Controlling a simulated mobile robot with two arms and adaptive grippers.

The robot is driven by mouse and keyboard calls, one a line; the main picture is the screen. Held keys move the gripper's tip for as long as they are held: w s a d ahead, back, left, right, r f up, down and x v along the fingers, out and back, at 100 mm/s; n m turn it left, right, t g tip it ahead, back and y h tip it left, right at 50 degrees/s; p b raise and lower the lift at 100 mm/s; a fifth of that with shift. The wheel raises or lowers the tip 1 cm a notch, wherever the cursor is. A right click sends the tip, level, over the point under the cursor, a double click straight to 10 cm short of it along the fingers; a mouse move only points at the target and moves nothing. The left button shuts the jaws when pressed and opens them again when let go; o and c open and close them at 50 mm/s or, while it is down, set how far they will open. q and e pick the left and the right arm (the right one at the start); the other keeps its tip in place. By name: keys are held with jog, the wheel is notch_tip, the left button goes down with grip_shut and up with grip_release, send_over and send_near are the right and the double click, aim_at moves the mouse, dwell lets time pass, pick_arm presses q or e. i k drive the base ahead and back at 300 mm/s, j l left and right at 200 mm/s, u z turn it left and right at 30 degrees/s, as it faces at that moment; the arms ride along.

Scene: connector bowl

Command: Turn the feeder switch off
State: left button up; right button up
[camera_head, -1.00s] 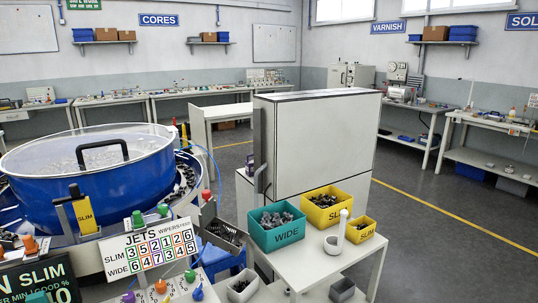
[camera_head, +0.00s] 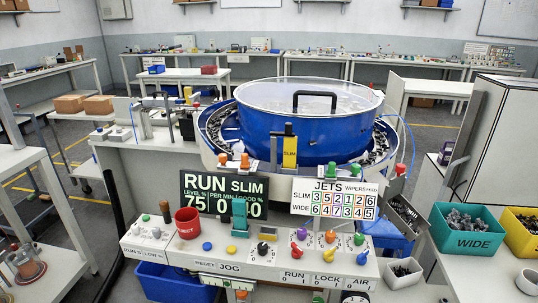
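Neither gripper is in view. The blue bowl feeder (camera_head: 310,133) stands in the middle, with a clear lid and a black handle. In front of it is a white control console (camera_head: 225,262) with coloured knobs and buttons. Small labels RUN, LOCK and AIR, each with 0 and 1, run along its right front edge (camera_head: 328,281). Above them are red (camera_head: 302,233), orange (camera_head: 331,236), green (camera_head: 359,239), purple (camera_head: 295,249), blue (camera_head: 328,254) and yellow (camera_head: 362,257) knobs. I cannot tell which control is the feeder switch or its position. The black display (camera_head: 224,199) reads RUN SLIM.
A red reject cup (camera_head: 188,223) stands on the console's left. A JETS chart (camera_head: 334,199) stands behind the knobs. A teal WIDE bin (camera_head: 467,231) and a yellow bin (camera_head: 520,240) are at the right. A blue bin (camera_head: 170,284) sits below the console.

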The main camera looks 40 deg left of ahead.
aim_at(297, 251)
jog(key=u, duration=1)
